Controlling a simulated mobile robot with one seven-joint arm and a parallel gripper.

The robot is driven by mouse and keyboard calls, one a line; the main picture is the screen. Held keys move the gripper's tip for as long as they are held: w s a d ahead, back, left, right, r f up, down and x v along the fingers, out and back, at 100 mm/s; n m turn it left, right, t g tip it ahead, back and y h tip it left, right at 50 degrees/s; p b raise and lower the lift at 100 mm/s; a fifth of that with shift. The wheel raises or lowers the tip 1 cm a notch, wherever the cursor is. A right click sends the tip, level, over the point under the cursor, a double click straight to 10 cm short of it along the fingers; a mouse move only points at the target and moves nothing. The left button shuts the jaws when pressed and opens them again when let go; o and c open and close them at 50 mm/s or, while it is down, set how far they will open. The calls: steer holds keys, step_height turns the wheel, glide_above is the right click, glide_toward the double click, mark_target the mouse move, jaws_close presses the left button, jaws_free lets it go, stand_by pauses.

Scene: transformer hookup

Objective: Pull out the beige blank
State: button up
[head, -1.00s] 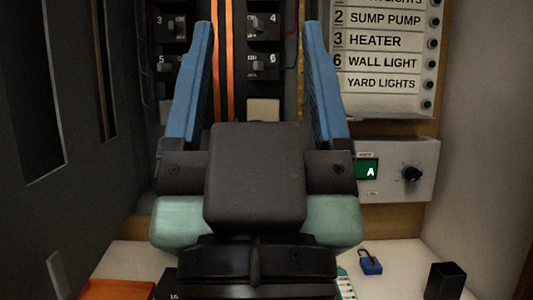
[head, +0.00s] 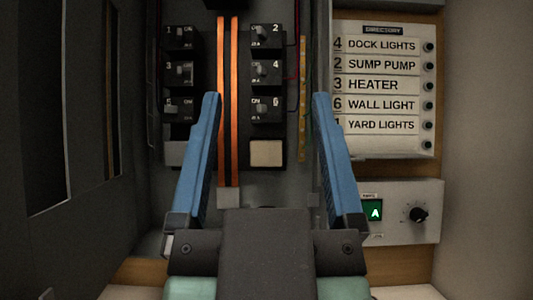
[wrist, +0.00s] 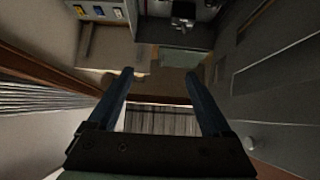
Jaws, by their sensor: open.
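The beige blank (head: 266,153) is a square plate at the bottom of the right breaker column in the head view, below the breaker marked 6. My gripper (head: 268,98) is open, with its two blue fingers spread wide and nothing between them. I cannot tell the depth gap. In the wrist view my gripper (wrist: 158,72) is also open and empty. I cannot make out the blank there.
A grey blank (head: 176,153) sits at the bottom of the left breaker column. Two orange bars (head: 228,100) run between the columns. The directory panel (head: 383,90) and a box with a knob and green display (head: 400,212) are at the right. A dark door stands left.

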mark_target(266, 145)
steer(key=shift+o, duration=0.9)
steer(key=shift+w+r+p, duration=0.25)
steer(key=shift+w+p, duration=0.05)
steer(key=shift+p, duration=0.15)
steer(key=w+f+g+p, duration=0.1)
steer(key=w+g+p, duration=0.2)
steer(key=w+p, duration=0.7)
steer(key=w+f+g+p, duration=0.1)
steer(key=w+g+p, duration=0.2)
steer(key=w+p, duration=0.7)
steer(key=w+f+g+p, duration=0.1)
steer(key=w+g+p, duration=0.2)
steer(key=w+p, duration=0.7)
steer(key=shift+w+f+p, duration=0.1)
steer(key=shift+f+p, duration=0.25)
steer(key=shift+p, duration=1.9)
steer(key=shift+c, duration=0.2)
steer(key=c, duration=1.5)
